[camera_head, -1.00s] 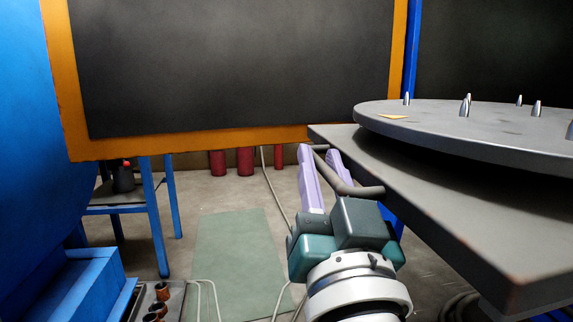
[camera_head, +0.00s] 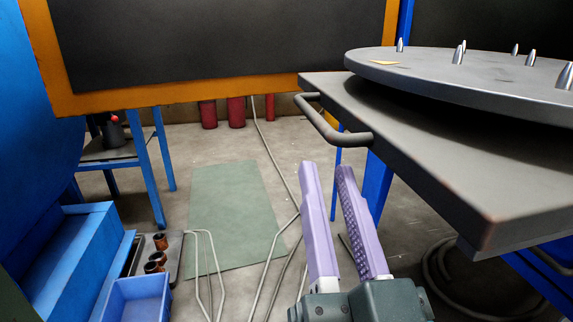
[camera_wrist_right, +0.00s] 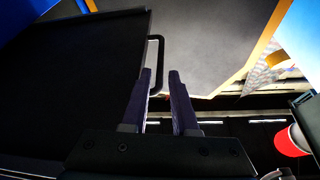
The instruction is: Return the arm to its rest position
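My right gripper (camera_head: 327,182) has two lilac fingers held apart with nothing between them. It is in the lower middle of the head view, in front of and below the table's bent handle (camera_head: 325,125), with a visible gap. In the right wrist view the fingers of my right gripper (camera_wrist_right: 160,80) also stand apart and empty. The handle (camera_wrist_right: 155,65) shows there beside the left finger. My left gripper does not show in either view.
A grey table (camera_head: 440,165) carrying a round plate (camera_head: 420,82) with metal pegs fills the right side. A blue bin (camera_head: 135,298) and a tray (camera_head: 172,250) with brown cups stand lower left. A green mat (camera_head: 230,215) lies on open floor. Cables trail near my gripper.

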